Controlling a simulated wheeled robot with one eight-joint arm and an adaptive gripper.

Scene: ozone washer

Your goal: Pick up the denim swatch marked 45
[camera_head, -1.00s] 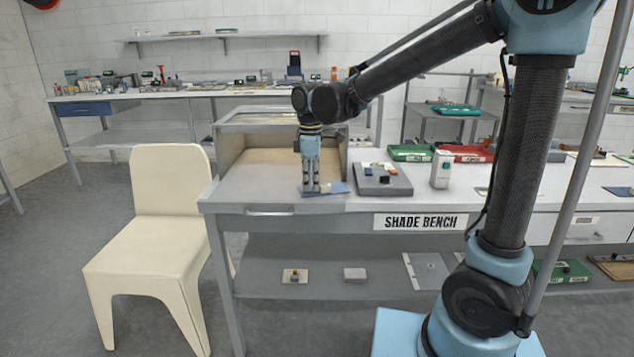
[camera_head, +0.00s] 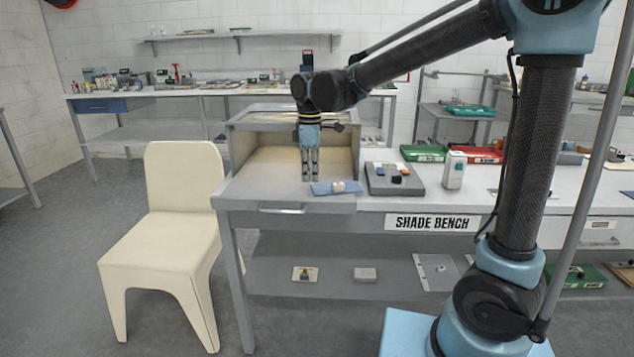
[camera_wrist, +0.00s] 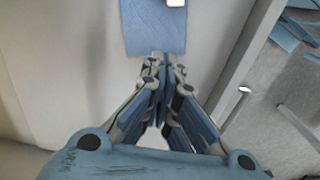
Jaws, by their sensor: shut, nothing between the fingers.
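A blue denim swatch (camera_head: 322,189) lies flat near the front edge of the shade bench, with a small pale block (camera_head: 338,186) on it. No number can be read on it. My gripper (camera_head: 309,180) points down, shut and empty, by the swatch's left end and seemingly a little above it. In the wrist view the swatch (camera_wrist: 150,28) lies just beyond my shut fingertips (camera_wrist: 162,57), and part of the pale block (camera_wrist: 176,2) shows at the top edge.
An open-fronted light booth (camera_head: 240,150) stands behind my gripper. A grey tray (camera_head: 400,190) with small coloured blocks is right of the swatch, then a white bottle-like box (camera_head: 454,170). A cream chair (camera_head: 180,190) stands left of the bench. The bench top left of the swatch is clear.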

